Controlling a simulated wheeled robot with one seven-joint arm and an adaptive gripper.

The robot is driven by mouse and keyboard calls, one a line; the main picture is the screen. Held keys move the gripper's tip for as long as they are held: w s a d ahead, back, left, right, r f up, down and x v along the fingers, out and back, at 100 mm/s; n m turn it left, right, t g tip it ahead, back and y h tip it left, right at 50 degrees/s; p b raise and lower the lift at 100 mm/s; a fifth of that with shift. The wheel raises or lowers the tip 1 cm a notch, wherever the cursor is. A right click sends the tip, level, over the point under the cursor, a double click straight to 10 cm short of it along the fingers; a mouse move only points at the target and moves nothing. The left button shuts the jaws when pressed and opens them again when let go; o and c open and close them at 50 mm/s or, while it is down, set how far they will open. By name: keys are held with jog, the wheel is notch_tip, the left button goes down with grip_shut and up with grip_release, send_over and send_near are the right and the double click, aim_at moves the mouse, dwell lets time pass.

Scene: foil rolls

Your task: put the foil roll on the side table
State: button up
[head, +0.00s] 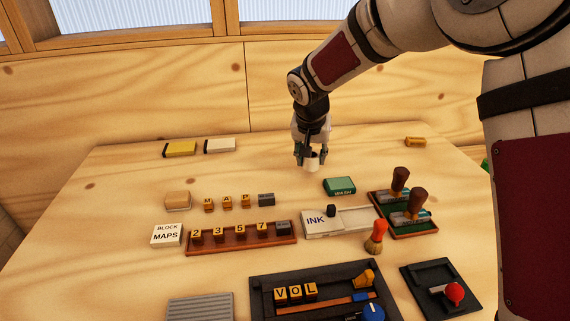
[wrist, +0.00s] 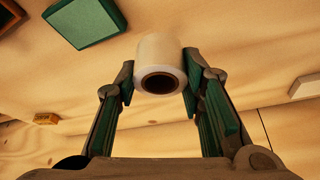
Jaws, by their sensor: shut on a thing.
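My gripper (head: 312,163) is above the back middle of the wooden table (head: 120,190). It is shut on a small pale roll (wrist: 160,58) with a dark hollow core, which hangs between the two fingers. The roll also shows in the head view (head: 313,165), partly covered by the fingers. In the wrist view the fingers (wrist: 158,85) touch the roll on both sides. A small gap or contact between roll and table cannot be told. I cannot make out a separate side table in either view.
A green box (head: 339,185) lies just right of the gripper. An ink tray (head: 355,222), stamp rack (head: 408,228) and letter-block rail (head: 245,244) stand nearer.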

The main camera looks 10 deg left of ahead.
jog(key=w+a, duration=0.4)
jog(key=a, duration=0.1)
jog(key=w+a+f, duration=0.1)
jog(key=w+a, duration=0.1)
jog(key=w, duration=0.1)
jog(key=shift+a, duration=0.35)
jog(key=shift+f, duration=1.75)
jog(key=o, duration=1.1)
jog(key=shift+f, duration=0.15)
jog(key=shift+o, duration=0.2)
jog(key=v, duration=1.2)
